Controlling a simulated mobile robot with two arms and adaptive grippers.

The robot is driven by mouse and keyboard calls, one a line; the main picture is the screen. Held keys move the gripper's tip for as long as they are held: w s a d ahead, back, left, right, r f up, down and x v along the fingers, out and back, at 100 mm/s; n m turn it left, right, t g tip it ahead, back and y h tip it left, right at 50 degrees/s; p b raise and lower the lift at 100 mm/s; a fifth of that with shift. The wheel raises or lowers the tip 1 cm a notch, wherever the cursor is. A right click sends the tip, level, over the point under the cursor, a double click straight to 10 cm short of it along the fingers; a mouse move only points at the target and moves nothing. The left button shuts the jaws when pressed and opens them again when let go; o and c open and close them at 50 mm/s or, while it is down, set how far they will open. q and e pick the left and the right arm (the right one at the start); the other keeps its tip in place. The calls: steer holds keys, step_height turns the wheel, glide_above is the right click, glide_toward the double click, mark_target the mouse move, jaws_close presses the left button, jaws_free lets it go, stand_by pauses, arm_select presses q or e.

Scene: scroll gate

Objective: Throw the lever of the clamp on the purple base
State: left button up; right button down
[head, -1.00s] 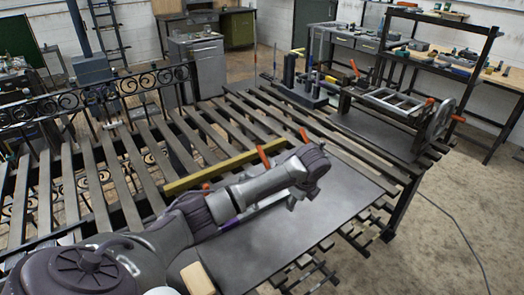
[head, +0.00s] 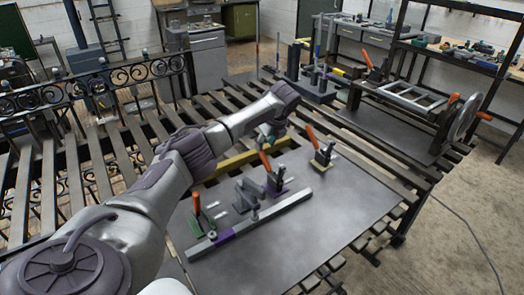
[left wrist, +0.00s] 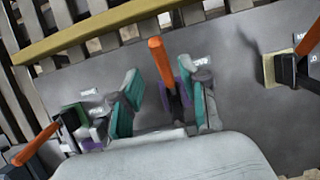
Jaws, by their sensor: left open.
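The clamp on the purple base (head: 277,189) stands on the dark plate, its orange lever (head: 265,160) sticking up, tilted to the left. In the left wrist view its purple base (left wrist: 184,92) and orange lever (left wrist: 160,60) are near the middle. Contact with the lever cannot be told. My right gripper is out of view.
A green-based clamp (head: 196,222) stands to the left and a yellowish-based clamp (head: 322,157) to the right, both with raised orange levers. A metal bar (head: 275,208) with a purple section lies in front. A yellow bar (head: 240,160) runs behind. The plate's right part is clear.

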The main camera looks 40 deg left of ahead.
mark_target(262, 152)
arm_select(q)
steer(key=x, duration=0.5)
steer(key=shift+f, duration=0.15)
steer(key=shift+w+a+f, duration=0.15)
steer(key=shift+f, duration=0.2)
steer(key=shift+c, duration=0.2)
jaws_close()
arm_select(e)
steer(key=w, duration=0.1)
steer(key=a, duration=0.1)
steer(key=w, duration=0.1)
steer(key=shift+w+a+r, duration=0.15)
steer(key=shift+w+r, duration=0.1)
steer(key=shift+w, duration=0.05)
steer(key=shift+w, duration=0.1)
